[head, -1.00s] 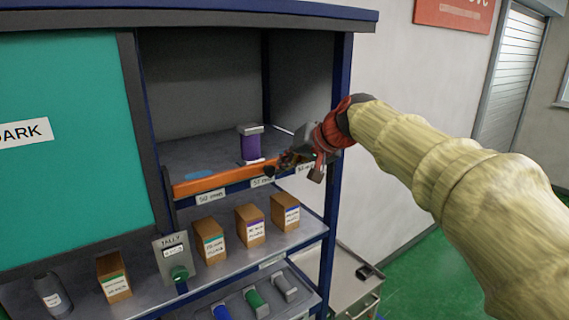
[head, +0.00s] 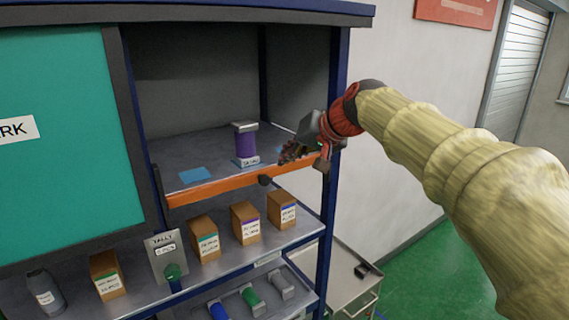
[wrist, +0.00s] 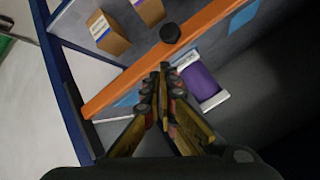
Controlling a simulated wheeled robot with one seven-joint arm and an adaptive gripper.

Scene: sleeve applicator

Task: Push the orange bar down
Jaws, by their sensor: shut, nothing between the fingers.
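The orange bar (head: 225,185) runs along the front edge of the upper cabinet shelf, with a dark round knob (head: 264,180) on its face. It covers the shelf's front edge. In the wrist view the orange bar (wrist: 125,82) crosses diagonally, with the knob (wrist: 170,33) just beyond my fingertips. My gripper (head: 284,156) is shut and empty, just above the bar's right part. In the wrist view my gripper (wrist: 163,70) has its tips at the bar's inner edge; whether they touch it I cannot tell.
A purple sleeve piece (head: 245,143) stands on the shelf close left of my gripper. Flat blue patches (head: 195,175) lie on the shelf. Small boxes (head: 245,223) and a tally device (head: 167,258) sit on the shelf below. A blue post (head: 333,110) stands at the right.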

